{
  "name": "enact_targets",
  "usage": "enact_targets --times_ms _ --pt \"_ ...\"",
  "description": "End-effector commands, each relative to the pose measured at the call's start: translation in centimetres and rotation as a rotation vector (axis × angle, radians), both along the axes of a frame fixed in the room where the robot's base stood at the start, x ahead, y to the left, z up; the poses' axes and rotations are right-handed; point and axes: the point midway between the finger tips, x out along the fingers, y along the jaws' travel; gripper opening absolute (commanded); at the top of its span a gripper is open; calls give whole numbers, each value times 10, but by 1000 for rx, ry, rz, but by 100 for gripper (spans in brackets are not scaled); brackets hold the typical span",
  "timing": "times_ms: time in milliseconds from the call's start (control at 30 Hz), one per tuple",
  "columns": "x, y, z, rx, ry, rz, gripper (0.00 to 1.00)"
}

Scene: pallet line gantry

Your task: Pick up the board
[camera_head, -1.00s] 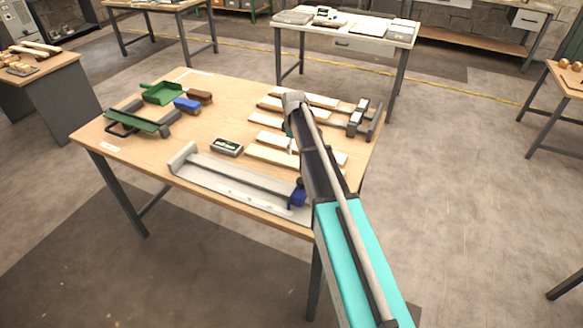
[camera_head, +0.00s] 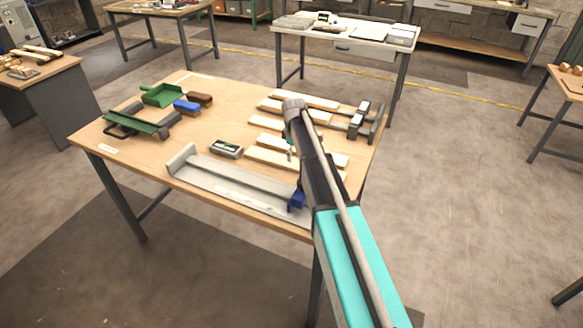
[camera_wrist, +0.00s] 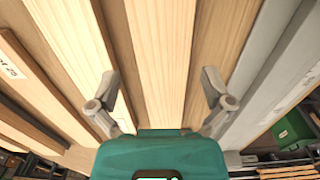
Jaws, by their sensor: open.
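Several pale wooden boards lie on the wooden table (camera_head: 225,108), some nearer the front and some at the back right. My gripper (camera_head: 290,151) is over the front group, partly covered by my arm, which also hides parts of the boards. In the wrist view my gripper (camera_wrist: 160,78) is open, with one finger on each side of a long pale board (camera_wrist: 160,40). No grip on it shows, and I cannot tell the exact height of the fingertips. Another board (camera_wrist: 72,38) lies to its left. The task does not say which board is meant.
A grey metal fixture with a blue block (camera_head: 297,201) lies along the front edge. A small grey device (camera_head: 227,149) is left of the boards. Dark clamps (camera_head: 359,120) stand at right.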

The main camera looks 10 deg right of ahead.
Motion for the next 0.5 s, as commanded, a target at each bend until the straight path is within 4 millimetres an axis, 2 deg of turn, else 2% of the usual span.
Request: enact_targets --times_ms 33,200,500 --pt "0 0 -8 0 0 0 100" --pt "-1 1 -21 0 0 0 100" --pt "-1 1 -38 0 0 -1 100"
